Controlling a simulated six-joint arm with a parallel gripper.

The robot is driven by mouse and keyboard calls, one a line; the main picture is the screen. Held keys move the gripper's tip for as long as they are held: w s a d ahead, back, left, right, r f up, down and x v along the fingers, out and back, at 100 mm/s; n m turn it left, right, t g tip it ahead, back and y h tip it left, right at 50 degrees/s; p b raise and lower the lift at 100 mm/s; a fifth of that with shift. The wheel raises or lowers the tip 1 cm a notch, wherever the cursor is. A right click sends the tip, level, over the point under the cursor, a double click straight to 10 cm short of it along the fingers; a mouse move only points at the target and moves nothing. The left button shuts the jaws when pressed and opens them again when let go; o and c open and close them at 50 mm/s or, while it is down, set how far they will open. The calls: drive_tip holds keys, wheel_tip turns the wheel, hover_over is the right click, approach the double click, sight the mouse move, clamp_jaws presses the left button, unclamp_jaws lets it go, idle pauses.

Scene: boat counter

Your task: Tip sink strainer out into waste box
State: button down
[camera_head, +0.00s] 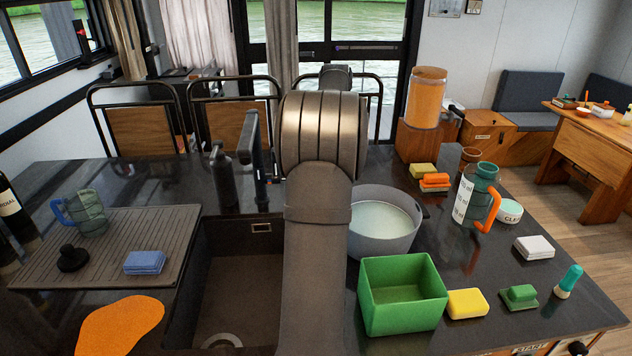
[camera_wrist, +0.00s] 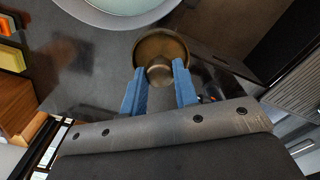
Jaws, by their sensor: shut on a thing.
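A round brass-coloured sink strainer (camera_wrist: 162,48) shows in the wrist view. My gripper (camera_wrist: 160,84) is shut on it, with blue fingertips on either side of its lower part. I cannot tell what the strainer holds. In the head view my arm hides the gripper and the strainer. A green open-topped box (camera_head: 403,308), which looks like the waste box, stands on the counter right of my arm; its visible inside looks empty. The dark sink (camera_head: 240,280) is left of my arm, with a pale drain ring (camera_head: 222,341) at its bottom.
A grey basin of pale liquid (camera_head: 383,222) stands behind the green box. A black tap (camera_head: 252,150) rises behind the sink. A ridged drainboard (camera_head: 105,250) lies left.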

drive_tip(key=s+d+n, duration=0.5)
drive_tip(key=s+d, duration=0.7)
drive_tip(key=d, duration=0.1)
drive_tip(key=s+d+n+h, duration=0.1)
drive_tip(key=s+d+n, duration=0.1)
drive_tip(key=s, duration=0.7)
drive_tip(key=s+d+n, duration=0.3)
drive_tip(key=s+d, duration=0.2)
drive_tip(key=s, duration=0.4)
drive_tip(key=shift+n+h, duration=0.3)
drive_tip(key=shift+h, duration=0.1)
drive_tip(key=shift+s, duration=0.15)
drive_tip(key=shift+s+a+r+t+h, duration=0.15)
drive_tip(key=shift+s+a+t+h, duration=0.1)
drive_tip(key=shift+a+h, duration=0.35)
drive_tip(key=shift+s+a+r+t+h, duration=0.15)
drive_tip(key=shift+a+t+h, duration=0.2)
drive_tip(key=shift+a, duration=0.4)
drive_tip(key=a, duration=0.1)
drive_tip(key=a+f+h, duration=0.1)
drive_tip(key=h, duration=0.1)
drive_tip(key=shift+s+a+f, duration=0.15)
drive_tip(key=shift+s+a, duration=0.2)
drive_tip(key=shift+a, duration=0.05)
drive_tip(key=shift+s+a+t+h, duration=0.2)
drive_tip(key=shift+a+t+h, duration=0.2)
drive_tip(key=shift+a+h, duration=0.4)
